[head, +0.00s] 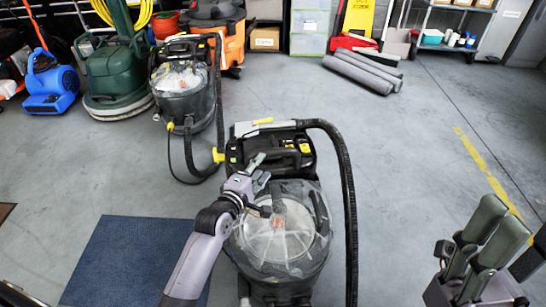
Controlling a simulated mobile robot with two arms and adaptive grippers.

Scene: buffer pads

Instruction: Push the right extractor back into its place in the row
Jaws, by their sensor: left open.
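The right extractor (279,235), black with a clear domed lid and a grey and yellow top, stands in front of me on the open floor, nearer than the machines at the back left. Its black hose arches along its right side. My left gripper (260,170) is open at the extractor's upper left, by the front of its black top; I cannot tell whether it touches. My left arm hides part of the tank's left side. A similar extractor (183,93) stands farther back to the left. My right gripper (493,232) is at the lower right, away from the extractors, its fingers pointing up.
A green floor machine (116,70), a blue blower (50,82) and an orange vacuum (232,42) stand at the back left. Grey rolls (360,72) lie at the back. A blue mat (135,262) lies at the lower left. The floor to the extractor's right is clear.

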